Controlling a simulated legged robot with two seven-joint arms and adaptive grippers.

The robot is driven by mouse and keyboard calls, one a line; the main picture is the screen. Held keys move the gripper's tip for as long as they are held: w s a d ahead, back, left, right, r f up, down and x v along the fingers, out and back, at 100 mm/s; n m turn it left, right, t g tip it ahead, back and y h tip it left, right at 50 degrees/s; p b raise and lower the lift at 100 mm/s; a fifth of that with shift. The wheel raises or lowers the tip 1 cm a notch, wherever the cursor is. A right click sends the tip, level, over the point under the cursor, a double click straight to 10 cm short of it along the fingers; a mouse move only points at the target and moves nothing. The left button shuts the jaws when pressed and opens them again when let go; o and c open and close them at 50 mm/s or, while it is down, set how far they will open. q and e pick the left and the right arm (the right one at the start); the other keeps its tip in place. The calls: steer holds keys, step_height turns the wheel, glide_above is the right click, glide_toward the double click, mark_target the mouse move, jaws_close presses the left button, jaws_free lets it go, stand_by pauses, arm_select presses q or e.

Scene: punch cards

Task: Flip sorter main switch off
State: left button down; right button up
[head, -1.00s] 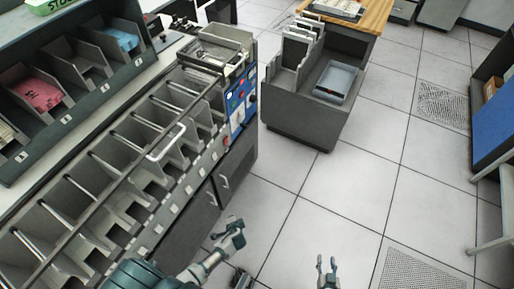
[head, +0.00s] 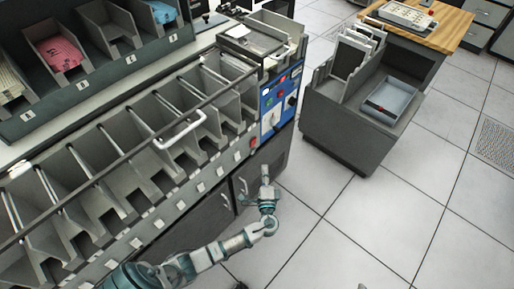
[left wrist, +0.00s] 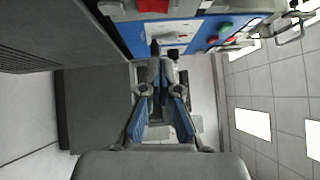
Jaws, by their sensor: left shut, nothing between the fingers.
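The sorter's blue control panel (head: 281,93) sits at the right end of the sorter in the head view. It has a white plate (head: 271,119), a black knob (head: 291,101) and small coloured buttons. My left gripper (head: 265,172) is below the panel, shut and empty, and apart from it. In the left wrist view the shut fingers (left wrist: 160,66) point toward the white plate (left wrist: 168,35), where a dark lever-like part shows near the fingertips. Which part is the main switch, and its position, is unclear. Only a sliver of what looks like my right gripper (head: 362,286) shows at the bottom edge.
The sorter's row of grey pockets (head: 160,135) has a silver handle (head: 181,130) and dark cabinet doors (head: 205,222) below. A grey cart (head: 335,127) with a tray (head: 391,100) stands to the right. The tiled floor (head: 330,225) between and in front is clear.

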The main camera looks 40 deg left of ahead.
mark_target(254, 142)
arm_select(q)
steer(key=w+a+r+b, duration=0.1)
steer(key=w+a, duration=0.5)
steer(key=a, duration=0.3)
steer(key=shift+w+b, duration=0.25)
steer(key=shift+b, duration=0.15)
arm_select(e)
steer(key=s+r+t, duration=0.1)
steer(key=t, duration=0.1)
steer(key=s+r+m+t, duration=0.1)
steer(key=s+r, duration=0.1)
steer(key=shift+s+d+t, duration=0.1)
steer(key=shift+d+t, duration=0.3)
